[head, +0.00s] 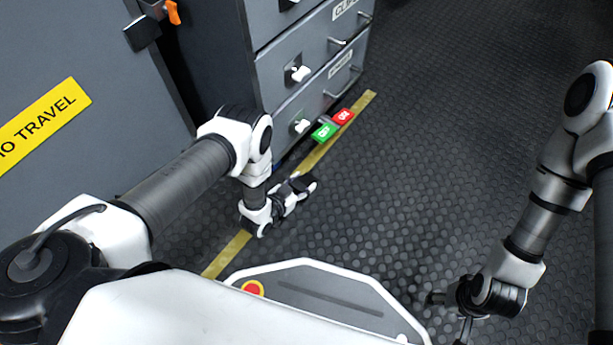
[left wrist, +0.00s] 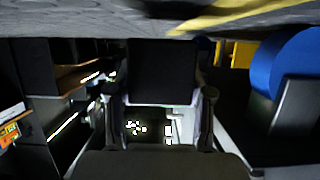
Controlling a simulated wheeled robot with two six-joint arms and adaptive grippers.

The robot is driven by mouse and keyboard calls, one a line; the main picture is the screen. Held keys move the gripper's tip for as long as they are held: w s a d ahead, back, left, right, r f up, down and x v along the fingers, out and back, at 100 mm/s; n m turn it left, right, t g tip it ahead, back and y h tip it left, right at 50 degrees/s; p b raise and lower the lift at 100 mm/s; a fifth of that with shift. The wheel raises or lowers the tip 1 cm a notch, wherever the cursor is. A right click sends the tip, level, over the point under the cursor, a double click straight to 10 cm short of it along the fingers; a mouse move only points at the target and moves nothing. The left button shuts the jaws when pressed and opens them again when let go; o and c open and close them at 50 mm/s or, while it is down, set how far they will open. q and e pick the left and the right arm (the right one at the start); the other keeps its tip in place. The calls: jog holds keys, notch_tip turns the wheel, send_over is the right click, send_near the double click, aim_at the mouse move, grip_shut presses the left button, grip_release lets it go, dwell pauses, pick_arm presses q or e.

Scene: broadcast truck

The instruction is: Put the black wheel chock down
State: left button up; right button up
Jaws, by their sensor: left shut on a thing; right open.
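My left gripper (head: 304,187) is low over the dark studded floor, beside the yellow floor line and in front of the drawer cabinet. In the left wrist view, its two fingers (left wrist: 160,108) are shut on the black wheel chock (left wrist: 163,72), a dark block between them. The floor is at the top of that view, close to the chock; I cannot tell if they touch. In the head view the chock is hard to tell from the dark fingers. My right gripper (head: 450,312) is open and empty at the lower right, above the floor.
The grey drawer cabinet (head: 290,85) stands at upper centre. A green tag (head: 323,132) and a red tag (head: 343,116) are by its base near the yellow line (head: 232,250). A blue rounded thing (left wrist: 287,75) shows in the left wrist view. The floor (head: 440,130) right of the line is clear.

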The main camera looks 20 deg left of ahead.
pick_arm(q)
jog(key=shift+r, duration=0.35)
jog(key=shift+f+b, duration=0.35)
jog(key=shift+f, duration=0.3)
jog(key=o, duration=1.3)
